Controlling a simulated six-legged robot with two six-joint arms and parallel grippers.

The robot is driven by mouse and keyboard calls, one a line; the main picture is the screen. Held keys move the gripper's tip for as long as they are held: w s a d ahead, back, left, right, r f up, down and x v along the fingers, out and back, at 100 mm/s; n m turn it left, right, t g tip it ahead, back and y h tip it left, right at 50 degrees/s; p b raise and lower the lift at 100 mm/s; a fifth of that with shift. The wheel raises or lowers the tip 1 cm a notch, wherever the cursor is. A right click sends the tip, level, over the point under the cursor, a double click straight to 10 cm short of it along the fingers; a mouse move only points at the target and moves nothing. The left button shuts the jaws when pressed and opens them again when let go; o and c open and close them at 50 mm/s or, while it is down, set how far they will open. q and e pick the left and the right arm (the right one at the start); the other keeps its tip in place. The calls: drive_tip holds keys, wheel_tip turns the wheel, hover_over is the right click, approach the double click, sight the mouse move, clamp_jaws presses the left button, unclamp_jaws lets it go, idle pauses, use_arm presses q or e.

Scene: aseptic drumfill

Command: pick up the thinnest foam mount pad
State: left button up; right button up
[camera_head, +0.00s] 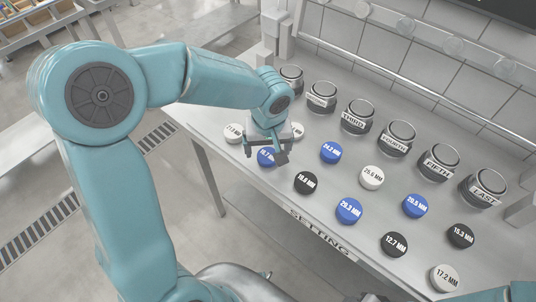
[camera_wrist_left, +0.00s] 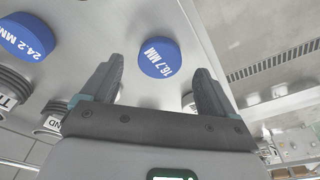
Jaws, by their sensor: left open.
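Round labelled foam pads lie on the table. A blue pad marked 16.7 MM (camera_head: 266,158) is below my left gripper (camera_head: 268,152), which is open and empty. In the left wrist view this blue pad (camera_wrist_left: 160,58) shows between and beyond the open fingers, with no visible contact. A white pad (camera_head: 233,133) lies left of the gripper; its label looks like 11 point something but is partly unreadable. Another white pad (camera_head: 298,131) is partly hidden behind the gripper. A black pad marked 12.7 MM (camera_head: 394,245) lies near the front edge. My right gripper is out of view.
Other pads include blue 24.2 MM (camera_head: 330,152), white 25.6 MM (camera_head: 372,177), black 15.3 MM (camera_head: 461,236) and white 17.2 MM (camera_head: 444,278). A row of labelled dark holders (camera_head: 358,118) stands along the back. The table's front edge (camera_head: 245,183) is close to the gripper.

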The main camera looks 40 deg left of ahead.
sight(268, 157)
use_arm(q)
drive_tip(key=shift+w+a+f, duration=0.1)
drive_tip(key=shift+w+f, duration=0.05)
drive_tip(key=shift+f, duration=1.15)
drive_tip(key=c, duration=1.1)
drive_tip(key=shift+r, duration=0.15)
drive_tip(key=shift+c, duration=0.2)
